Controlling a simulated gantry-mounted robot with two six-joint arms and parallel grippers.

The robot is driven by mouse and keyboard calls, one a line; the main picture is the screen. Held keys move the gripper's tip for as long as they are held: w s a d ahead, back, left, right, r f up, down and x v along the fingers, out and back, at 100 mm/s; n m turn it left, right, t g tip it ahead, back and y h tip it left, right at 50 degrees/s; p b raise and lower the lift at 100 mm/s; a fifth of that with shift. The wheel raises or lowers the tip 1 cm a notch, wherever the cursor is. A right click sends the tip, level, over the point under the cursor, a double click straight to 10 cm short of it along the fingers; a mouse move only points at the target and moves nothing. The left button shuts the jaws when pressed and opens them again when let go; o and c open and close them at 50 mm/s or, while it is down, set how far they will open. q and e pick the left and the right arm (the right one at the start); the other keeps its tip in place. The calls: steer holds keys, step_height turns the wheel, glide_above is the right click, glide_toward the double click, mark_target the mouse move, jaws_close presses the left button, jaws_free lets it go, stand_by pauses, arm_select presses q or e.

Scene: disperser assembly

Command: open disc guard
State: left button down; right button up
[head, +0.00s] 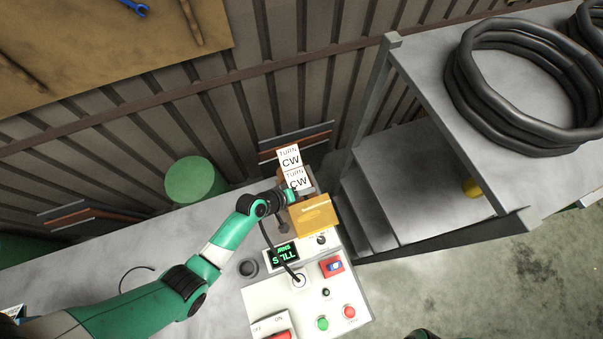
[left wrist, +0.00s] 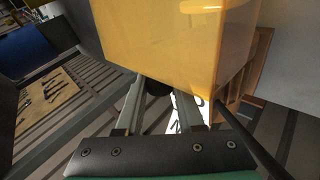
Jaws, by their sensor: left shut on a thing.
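The yellow disc guard (head: 315,214) is a box-like cover at the back of the white machine. It fills the upper middle of the left wrist view (left wrist: 180,40). My left gripper (head: 290,198) is at the guard's left side in the head view. In the left wrist view my left gripper (left wrist: 158,100) has its two fingers reaching to the guard's lower edge, with a small dark part between them. It is shut on part of the guard; the exact contact is partly hidden.
The white control panel (head: 262,299) carries a green-lit display (head: 284,254), a green button (head: 322,324) and a red button (head: 348,311). Two "TURN CW" signs (head: 290,158) stand behind the guard. A grey shelf (head: 400,185) with black hose coils (head: 490,100) is at right.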

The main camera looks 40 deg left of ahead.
arm_select(q)
steer(key=shift+a+f, duration=0.1)
stand_by(0.3)
steer(key=c, duration=0.5)
jaws_free()
steer(key=shift+c, duration=0.2)
steer(key=p+v, duration=0.4)
steer(key=v, duration=0.7)
steer(key=shift+r+p, duration=0.3)
steer(key=shift+r, duration=0.05)
steer(key=shift+s+a, duration=0.15)
